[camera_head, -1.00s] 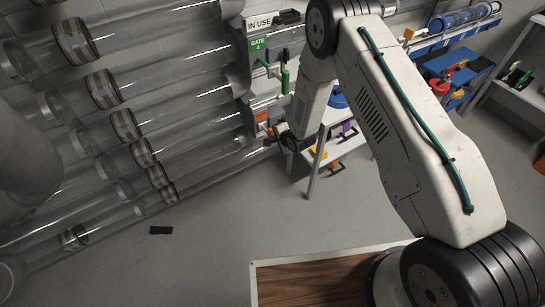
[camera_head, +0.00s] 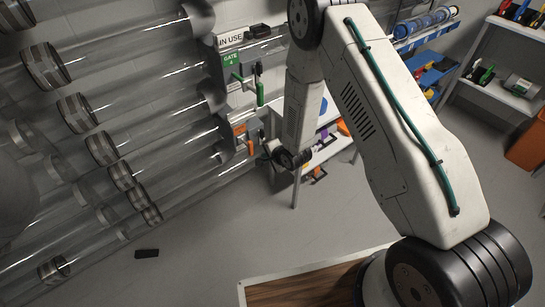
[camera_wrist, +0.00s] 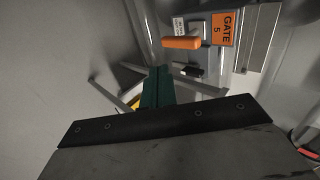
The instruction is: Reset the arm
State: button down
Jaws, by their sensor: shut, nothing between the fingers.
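My arm (camera_head: 385,110) is white with a teal cable along its upper link. It is bent, with the forearm hanging down to a dark wrist (camera_head: 290,158). In the head view the fingers are too small to make out clearly. In the wrist view my gripper (camera_wrist: 158,80) shows as dark green fingers, shut together and empty, beyond a black bar.
Clear tubes (camera_head: 120,105) with banded joints fill the left. A green gate sign (camera_head: 231,60) and green handle (camera_head: 260,93) are on the wall. A worktable (camera_head: 330,150) stands behind my wrist. A small black object (camera_head: 147,253) lies on the open floor.

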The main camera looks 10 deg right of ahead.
jog(key=v, duration=0.4)
jog(key=shift+d, duration=0.3)
jog(key=shift+s, duration=0.1)
